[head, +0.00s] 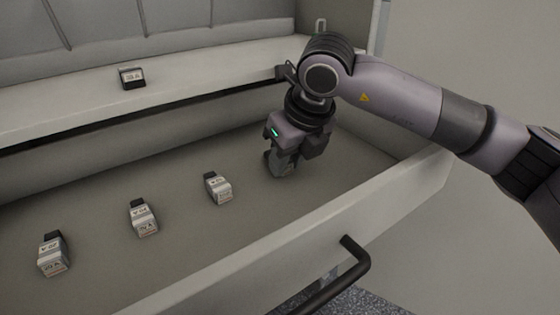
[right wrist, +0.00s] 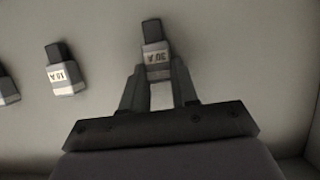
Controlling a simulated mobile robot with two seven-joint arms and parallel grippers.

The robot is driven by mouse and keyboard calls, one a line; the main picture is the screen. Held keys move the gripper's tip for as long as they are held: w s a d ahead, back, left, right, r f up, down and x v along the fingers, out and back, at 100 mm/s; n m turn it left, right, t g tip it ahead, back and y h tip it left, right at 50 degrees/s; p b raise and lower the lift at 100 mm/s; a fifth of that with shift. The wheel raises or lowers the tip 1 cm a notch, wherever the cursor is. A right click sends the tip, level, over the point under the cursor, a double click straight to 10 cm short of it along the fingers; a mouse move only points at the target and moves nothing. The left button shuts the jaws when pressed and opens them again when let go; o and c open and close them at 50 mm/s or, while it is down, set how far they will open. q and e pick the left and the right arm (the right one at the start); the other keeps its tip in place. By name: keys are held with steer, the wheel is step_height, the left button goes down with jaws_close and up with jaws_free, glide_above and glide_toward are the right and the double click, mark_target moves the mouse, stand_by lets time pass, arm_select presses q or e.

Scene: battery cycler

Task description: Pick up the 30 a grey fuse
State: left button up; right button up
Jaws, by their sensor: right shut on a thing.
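The 30 A grey fuse (right wrist: 154,58) has a dark top and a light label reading 30 A, upside down in the right wrist view. It is between the fingertips of my right gripper (right wrist: 157,82), which is shut on it. In the head view my right gripper (head: 279,167) reaches down into the open drawer near its right end. There the fingers mostly hide the fuse. Whether the fuse still touches the drawer floor is hard to tell. My left gripper is in neither view.
Three more grey fuses lie in a row in the drawer (head: 330,230): right (head: 218,189), middle (head: 142,219) and left (head: 53,256). A dark labelled fuse (head: 131,78) stands on the ledge behind. The drawer's front wall has a black handle (head: 345,275).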

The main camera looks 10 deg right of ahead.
arm_select(q)
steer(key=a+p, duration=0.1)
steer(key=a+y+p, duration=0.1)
steer(key=p, duration=0.1)
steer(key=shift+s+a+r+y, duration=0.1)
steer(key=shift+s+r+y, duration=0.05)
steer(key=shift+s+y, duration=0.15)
arm_select(e)
step_height(320, 180, up, 10)
